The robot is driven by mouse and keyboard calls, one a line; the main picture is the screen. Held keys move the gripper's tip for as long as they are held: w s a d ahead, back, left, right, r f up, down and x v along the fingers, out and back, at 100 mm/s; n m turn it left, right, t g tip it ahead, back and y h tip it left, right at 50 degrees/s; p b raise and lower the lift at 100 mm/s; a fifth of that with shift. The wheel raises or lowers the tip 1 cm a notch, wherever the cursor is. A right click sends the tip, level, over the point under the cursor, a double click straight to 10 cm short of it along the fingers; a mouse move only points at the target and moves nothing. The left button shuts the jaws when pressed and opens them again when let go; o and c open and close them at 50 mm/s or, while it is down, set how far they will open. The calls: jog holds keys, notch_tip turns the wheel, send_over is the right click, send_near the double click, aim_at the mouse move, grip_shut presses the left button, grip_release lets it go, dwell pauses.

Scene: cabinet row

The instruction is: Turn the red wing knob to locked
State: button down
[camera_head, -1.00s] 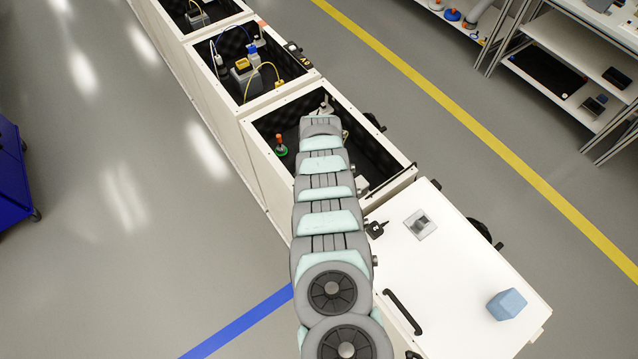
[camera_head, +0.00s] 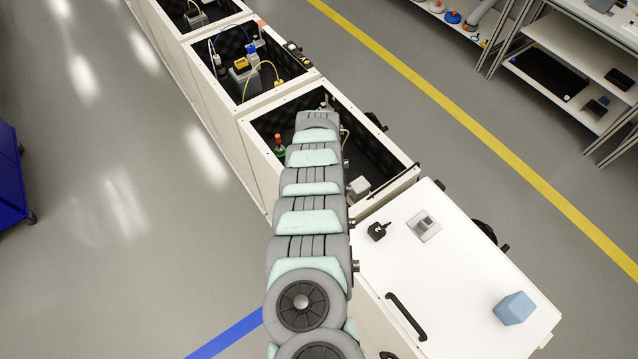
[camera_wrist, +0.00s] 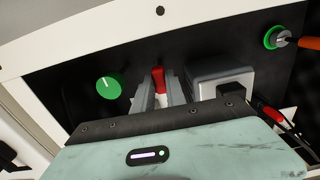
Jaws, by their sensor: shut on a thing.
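The red wing knob (camera_wrist: 158,78) shows in the wrist view on the black panel inside an open cabinet. Only its red upper part is visible, standing between my fingers; its base is hidden. My gripper (camera_wrist: 158,90) is shut on the red wing knob, a grey finger on each side. In the head view my arm covers the knob and the gripper. The wing looks nearly upright in the wrist view. I cannot read any lock marking.
Another green knob (camera_wrist: 272,38) with an orange-handled tool is further right. The white cabinet wall (camera_head: 262,168) edges the opening.

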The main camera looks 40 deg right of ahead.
jog(key=c, duration=1.4)
grip_release()
jog(key=shift+o, duration=0.2)
notch_tip(320, 180, up, 11)
jog(key=p, duration=0.2)
jog(key=shift+f, duration=0.15)
